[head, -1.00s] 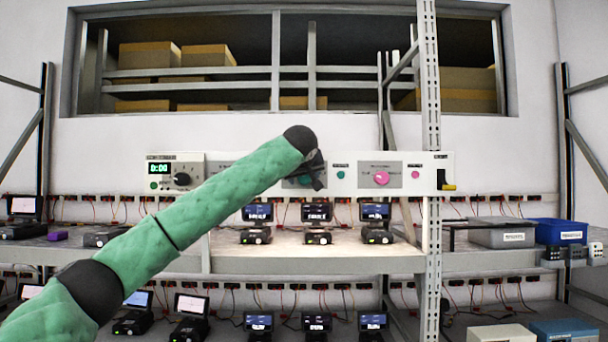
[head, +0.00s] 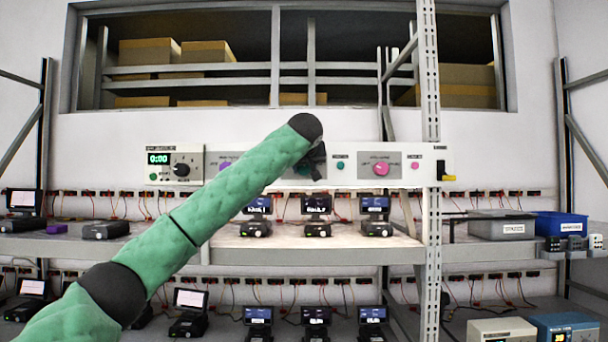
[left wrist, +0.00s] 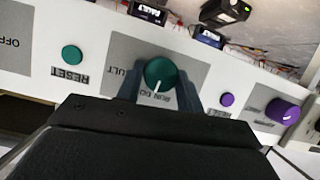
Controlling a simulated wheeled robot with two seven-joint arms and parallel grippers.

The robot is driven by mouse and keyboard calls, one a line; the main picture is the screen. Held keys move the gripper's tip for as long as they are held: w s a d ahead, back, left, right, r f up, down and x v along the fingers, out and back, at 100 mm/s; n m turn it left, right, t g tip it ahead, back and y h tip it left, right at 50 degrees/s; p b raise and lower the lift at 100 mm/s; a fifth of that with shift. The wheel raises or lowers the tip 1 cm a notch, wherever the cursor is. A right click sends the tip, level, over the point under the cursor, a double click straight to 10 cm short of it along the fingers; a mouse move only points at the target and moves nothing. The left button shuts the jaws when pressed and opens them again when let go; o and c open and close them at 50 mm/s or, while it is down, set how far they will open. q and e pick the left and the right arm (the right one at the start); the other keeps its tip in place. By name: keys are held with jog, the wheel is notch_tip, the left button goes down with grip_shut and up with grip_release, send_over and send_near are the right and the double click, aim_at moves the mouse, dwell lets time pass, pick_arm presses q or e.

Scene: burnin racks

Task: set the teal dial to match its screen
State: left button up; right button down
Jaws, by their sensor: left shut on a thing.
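The teal dial (left wrist: 161,75) is a round knob with a white pointer line, set in a grey plate on the white panel. In the left wrist view the panel shows upside down. My left gripper (left wrist: 160,92) has its two fingers on either side of the dial and is shut on it. In the head view the left gripper (head: 318,162) reaches the panel and hides most of the dial. Small lit screens stand below the panel, one (head: 317,204) under the dial; its writing is too small to read surely. My right gripper is out of view.
A pink dial (head: 381,169) lies to the right on the same panel, and a purple dial (left wrist: 282,111) is also near. A teal reset button (left wrist: 72,56) and a purple button (left wrist: 227,99) flank the teal dial. A metal upright (head: 432,120) stands before the panel's right part.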

pick_arm(q)
jog(key=shift+d+f+b, duration=0.1)
jog(key=shift+f+b, duration=0.15)
jog(key=shift+b, duration=0.05)
jog(key=shift+m+y+b, duration=0.6)
jog(key=shift+m+b, duration=0.2)
jog(key=m+y+b, duration=0.2)
jog(key=m, duration=0.1)
jog(key=m+y+b, duration=0.1)
jog(key=m, duration=0.1)
jog(key=shift+d+t+b, duration=0.25)
jog(key=shift+t+b, duration=0.1)
jog(key=shift+t, duration=0.05)
jog(key=shift+m+t+y+b, duration=0.3)
jog(key=shift+m+y+b, duration=0.25)
jog(key=shift+m, duration=0.55)
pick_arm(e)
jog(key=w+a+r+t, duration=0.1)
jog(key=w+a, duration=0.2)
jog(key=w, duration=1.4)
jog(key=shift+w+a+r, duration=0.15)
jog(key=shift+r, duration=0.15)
